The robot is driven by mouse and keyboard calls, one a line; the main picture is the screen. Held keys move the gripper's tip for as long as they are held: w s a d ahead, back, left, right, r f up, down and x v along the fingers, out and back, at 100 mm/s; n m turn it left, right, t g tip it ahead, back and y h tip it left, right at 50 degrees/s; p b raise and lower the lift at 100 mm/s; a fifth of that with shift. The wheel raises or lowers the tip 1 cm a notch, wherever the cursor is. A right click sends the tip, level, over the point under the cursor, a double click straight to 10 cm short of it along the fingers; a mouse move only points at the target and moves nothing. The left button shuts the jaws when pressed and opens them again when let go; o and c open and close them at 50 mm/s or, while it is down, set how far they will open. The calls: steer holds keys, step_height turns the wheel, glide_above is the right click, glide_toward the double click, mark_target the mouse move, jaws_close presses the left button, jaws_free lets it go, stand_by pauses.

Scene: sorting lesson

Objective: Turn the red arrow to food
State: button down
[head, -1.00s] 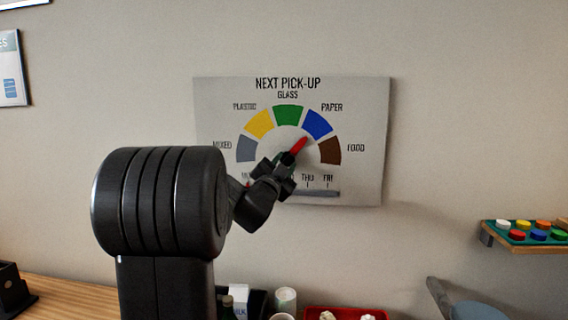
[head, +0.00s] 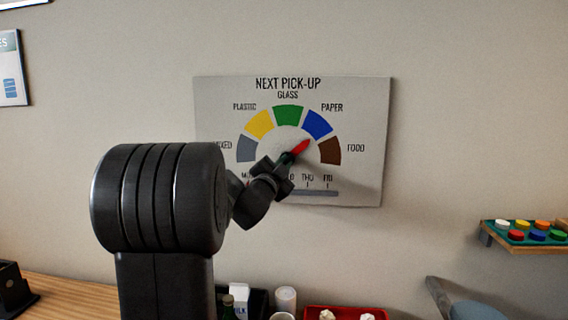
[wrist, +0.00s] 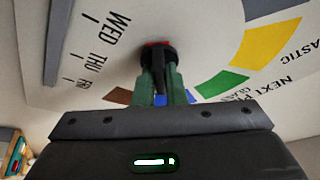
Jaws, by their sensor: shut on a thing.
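The dial board (head: 225,180) hangs on the wall, with a fan of coloured segments. The red arrow (head: 300,147) points up and right, towards the gap between the blue paper segment (head: 318,125) and the brown food segment (head: 330,151). My gripper (head: 286,163) is at the dial's centre, shut on the arrow's knob and hiding the arrow's lower end. In the wrist view, its green fingers (wrist: 160,86) close around the black knob (wrist: 158,58). A bit of red (wrist: 155,43) shows behind the knob; the rest of the arrow is hidden there.
A small shelf with coloured buttons (head: 537,236) is on the wall at right. Below stand a red tray (head: 345,311), a white cup (head: 286,298) and a carton (head: 239,297). The wall around the board is clear.

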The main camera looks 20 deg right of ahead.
steer(key=shift+a+r+m+g+y+p, duration=0.1)
steer(key=shift+m+g+p, duration=0.35)
steer(key=shift+m+p, duration=0.55)
steer(key=shift+d+r+m+g+y+p, duration=0.1)
steer(key=shift+m+g+p, duration=0.45)
steer(key=shift+m, duration=0.7)
steer(key=shift+a+r+m+g+y+p, duration=0.1)
steer(key=shift+m+g+p, duration=0.3)
steer(key=shift+m+p, duration=0.6)
steer(key=shift+f+m, duration=0.15)
steer(key=shift+m, duration=0.2)
steer(key=c, duration=1.5)
jaws_free()
steer(key=shift+a, duration=0.1)
steer(key=b+v, duration=0.3)
steer(key=v, duration=1)
steer(key=shift+s+a, duration=0.2)
steer(key=shift+s, duration=0.05)
